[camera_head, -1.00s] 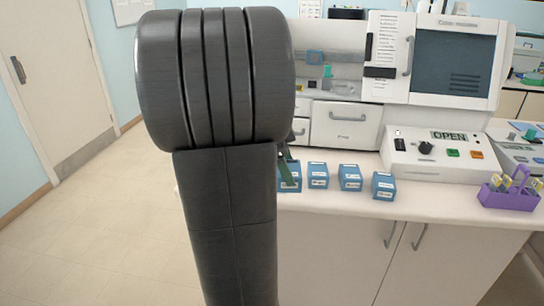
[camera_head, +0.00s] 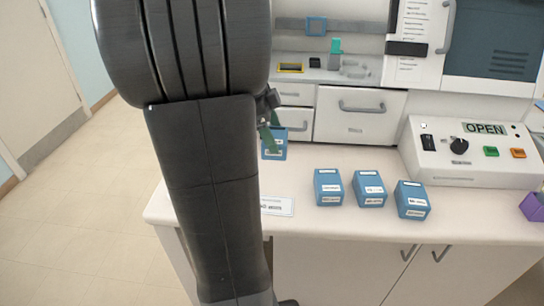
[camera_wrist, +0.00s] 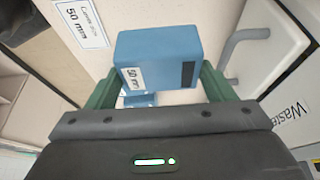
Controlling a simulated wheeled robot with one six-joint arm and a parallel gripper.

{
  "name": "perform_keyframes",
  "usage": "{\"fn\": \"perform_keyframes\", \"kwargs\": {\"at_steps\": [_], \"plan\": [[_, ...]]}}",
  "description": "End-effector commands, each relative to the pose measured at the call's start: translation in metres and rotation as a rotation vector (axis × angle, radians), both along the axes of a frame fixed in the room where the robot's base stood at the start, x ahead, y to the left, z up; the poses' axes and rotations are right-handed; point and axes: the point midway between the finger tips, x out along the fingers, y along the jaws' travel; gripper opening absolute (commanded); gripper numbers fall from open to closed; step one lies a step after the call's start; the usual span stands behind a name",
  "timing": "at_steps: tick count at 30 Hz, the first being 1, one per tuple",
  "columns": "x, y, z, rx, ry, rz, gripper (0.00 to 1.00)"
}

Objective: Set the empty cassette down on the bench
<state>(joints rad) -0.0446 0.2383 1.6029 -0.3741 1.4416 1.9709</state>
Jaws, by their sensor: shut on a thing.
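My gripper (camera_wrist: 158,92) has green fingers shut on a blue box-shaped cassette (camera_wrist: 158,58) with a white "50 mm" label. In the head view my gripper (camera_head: 268,138) and the held cassette (camera_head: 274,152) are partly hidden behind my dark arm. The cassette appears higher in the picture than the row of other cassettes, near the drawer fronts. Whether it touches the bench (camera_head: 310,226) is not clear. Its inside cannot be seen.
Three blue cassettes (camera_head: 328,188) stand in a row to the right. A white label (camera_head: 277,206) lies on the bench near its front edge; a "50 mm" label (camera_wrist: 82,22) shows in the wrist view. A control box (camera_head: 470,150) reading OPEN stands at right.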

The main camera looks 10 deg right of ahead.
Motion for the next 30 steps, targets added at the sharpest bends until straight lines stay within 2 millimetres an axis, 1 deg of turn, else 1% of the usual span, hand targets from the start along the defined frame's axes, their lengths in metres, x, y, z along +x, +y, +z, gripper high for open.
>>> {"fn": "perform_keyframes", "kwargs": {"at_steps": [1, 3, 10, 16, 24, 27, 28, 30], "plan": [[0.000, 0.000, -0.011, -0.001, 0.004, -0.001, 0.48], [0.000, 0.000, -0.021, 0.000, 0.003, 0.000, 0.48], [0.000, 0.000, -0.040, -0.001, 0.000, 0.000, 0.48], [0.000, 0.000, -0.067, 0.000, 0.002, 0.000, 0.48], [0.000, 0.000, -0.070, 0.000, -0.001, 0.000, 0.48], [0.000, 0.000, -0.074, 0.000, -0.001, 0.000, 0.48], [0.000, 0.000, -0.072, 0.000, -0.001, 0.000, 0.82], [0.000, 0.000, -0.072, 0.000, 0.000, 0.000, 0.96]]}}
